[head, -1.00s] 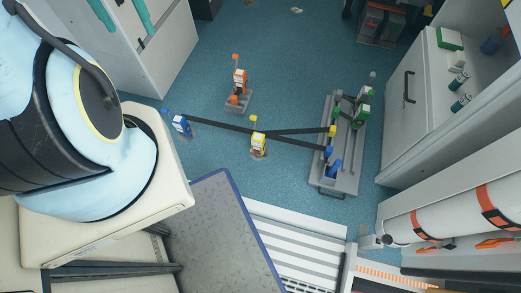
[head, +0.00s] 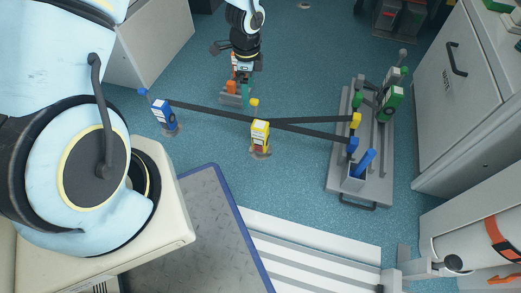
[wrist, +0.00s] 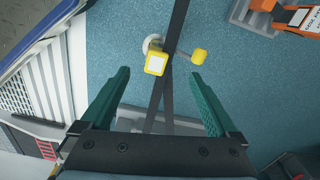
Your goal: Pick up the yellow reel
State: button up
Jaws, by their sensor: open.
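The yellow reel (head: 260,136) is a small box-shaped unit with a white label, standing on the blue floor. A yellow knob (head: 255,102) rises beside it. Dark straps cross at the reel. My gripper (head: 247,92) hangs behind it in the head view, apart from it, with teal fingers. In the wrist view the fingers are spread wide and empty. There the yellow reel (wrist: 156,64) shows from above, between and just beyond the fingertips, with its yellow knob (wrist: 199,56) near the right fingertip. What lies under the reel is partly hidden.
The orange reel (head: 231,87) is partly hidden behind my gripper. The blue reel (head: 164,115) stands left at a strap end. White ramp slats (head: 300,250) lie in front.

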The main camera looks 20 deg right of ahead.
jog(key=m+b, duration=0.2)
send_over(260, 124)
notch_tip(260, 124, down, 7)
jog(key=shift+w+d+f, duration=0.1)
jog(key=shift+f, duration=0.1)
notch_tip(260, 124, down, 5)
jog(key=b, duration=0.2)
jog(key=shift+f+b, duration=0.1)
jog(key=shift+b, duration=0.25)
jog(key=f+b, duration=0.3)
jog(key=f, duration=0.2)
jog(key=shift+s+f, duration=0.1)
jog(key=shift+s, duration=0.1)
jog(key=shift+c, duration=0.3)
grip_shut()
